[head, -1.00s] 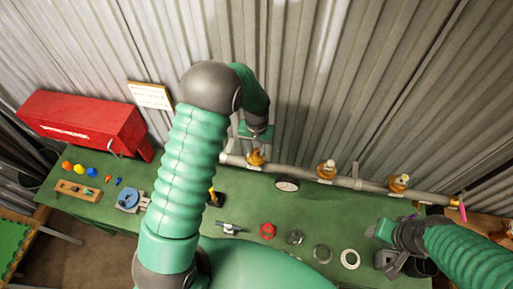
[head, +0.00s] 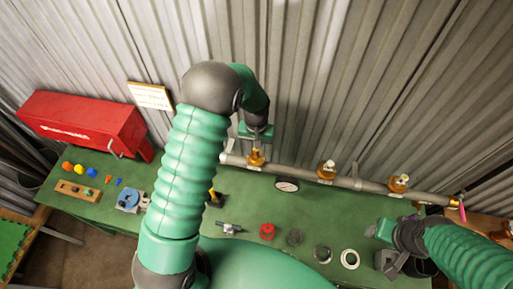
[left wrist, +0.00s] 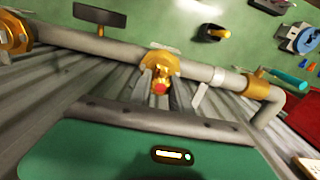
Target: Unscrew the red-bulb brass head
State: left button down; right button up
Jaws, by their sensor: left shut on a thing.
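The brass head with a red bulb (left wrist: 160,88) shows in the left wrist view, on the grey pipe (left wrist: 115,50). In the head view this brass head (head: 256,158) is the leftmost of three on the pipe. My left gripper (head: 257,147) is right at it, from above, and is shut on it. The fingertips are small and partly hidden, so the exact grip does not show. My right gripper (head: 388,247) hangs over the right end of the bench, away from the pipe. Its jaw opening is unclear.
Two more brass heads (head: 326,169) (head: 398,183) and a gauge (head: 287,186) sit along the pipe. A red handwheel (head: 267,231), rings and tools lie on the green bench (head: 300,211). A red box (head: 82,125) stands at left. The corrugated wall is close behind the pipe.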

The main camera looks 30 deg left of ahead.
pick_arm(q)
jog(key=shift+r+p, duration=0.9)
jog(key=shift+r, duration=0.5)
jog(key=shift+r+p, duration=0.35)
jog(key=shift+r, duration=0.2)
notch_tip(320, 180, up, 2)
jog(key=shift+p, duration=0.5)
jog(key=shift+r, duration=0.95)
